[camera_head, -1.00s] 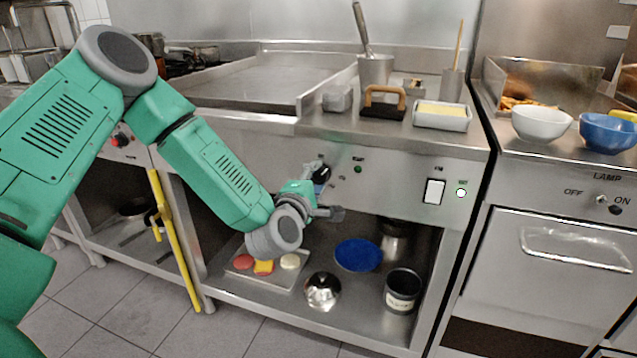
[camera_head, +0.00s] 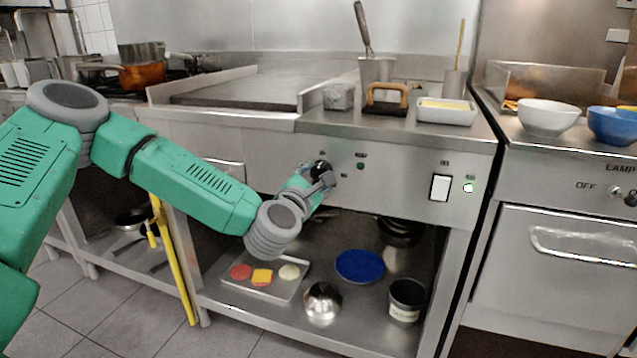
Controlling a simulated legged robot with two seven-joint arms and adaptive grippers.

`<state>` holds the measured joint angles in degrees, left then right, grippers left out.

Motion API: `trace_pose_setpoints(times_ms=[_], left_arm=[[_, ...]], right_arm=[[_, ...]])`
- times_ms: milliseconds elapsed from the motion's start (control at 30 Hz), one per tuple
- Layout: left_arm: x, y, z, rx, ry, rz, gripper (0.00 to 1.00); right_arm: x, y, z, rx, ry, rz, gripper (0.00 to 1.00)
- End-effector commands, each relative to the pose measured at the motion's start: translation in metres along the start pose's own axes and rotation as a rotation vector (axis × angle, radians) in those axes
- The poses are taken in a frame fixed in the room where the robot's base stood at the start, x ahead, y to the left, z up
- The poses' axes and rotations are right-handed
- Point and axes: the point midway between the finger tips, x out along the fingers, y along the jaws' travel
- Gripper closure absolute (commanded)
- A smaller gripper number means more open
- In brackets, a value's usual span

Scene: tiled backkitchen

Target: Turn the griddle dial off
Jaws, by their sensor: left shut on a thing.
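The griddle (camera_head: 245,88) is a flat steel plate with raised walls on the counter. Its dial (camera_head: 320,167) is a dark knob on the front panel, partly hidden by my gripper. My left gripper (camera_head: 326,180) reaches up to the panel from the lower left and is shut on the dial. The dial's exact angle is hard to make out. A green indicator light (camera_head: 360,166) is on the panel right of the dial. A white rocker switch (camera_head: 440,187) with a lit lamp beside it is further right. My right gripper is not in view.
The shelf below holds a tray (camera_head: 289,294) with food pieces, a blue plate (camera_head: 360,266), a steel dome (camera_head: 322,302) and a can (camera_head: 406,300). A yellow-handled tool (camera_head: 176,262) leans at the left leg. A butter dish (camera_head: 446,111) stands on the counter.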

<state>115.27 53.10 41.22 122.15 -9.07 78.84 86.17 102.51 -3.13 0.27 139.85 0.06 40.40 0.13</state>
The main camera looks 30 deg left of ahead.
Motion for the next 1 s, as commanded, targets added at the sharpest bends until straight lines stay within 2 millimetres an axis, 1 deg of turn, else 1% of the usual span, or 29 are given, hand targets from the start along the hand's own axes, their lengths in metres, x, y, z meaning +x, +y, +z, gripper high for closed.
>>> trace_pose_setpoints(times_ms=[33,300,667,700,733,1000], left_arm=[[-0.0015,-0.0031,-0.0089,-0.012,0.017,-0.005,0.93],[-0.0016,-0.0036,-0.0085,-0.052,0.018,-0.008,0.93],[-0.0016,-0.0045,-0.0083,-0.053,0.018,-0.01,0.93],[-0.0016,-0.0045,-0.0084,-0.053,0.018,-0.01,0.5],[-0.0015,-0.0044,-0.0081,-0.053,0.017,-0.01,0.44],[-0.0013,-0.0025,-0.0031,-0.054,0.007,-0.006,0.44]], right_arm=[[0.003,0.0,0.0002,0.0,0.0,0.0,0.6],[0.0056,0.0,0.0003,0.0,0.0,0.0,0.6],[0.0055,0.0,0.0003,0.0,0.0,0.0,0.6],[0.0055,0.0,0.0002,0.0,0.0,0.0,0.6],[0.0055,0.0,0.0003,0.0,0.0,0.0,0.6],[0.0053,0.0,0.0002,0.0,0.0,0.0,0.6]])
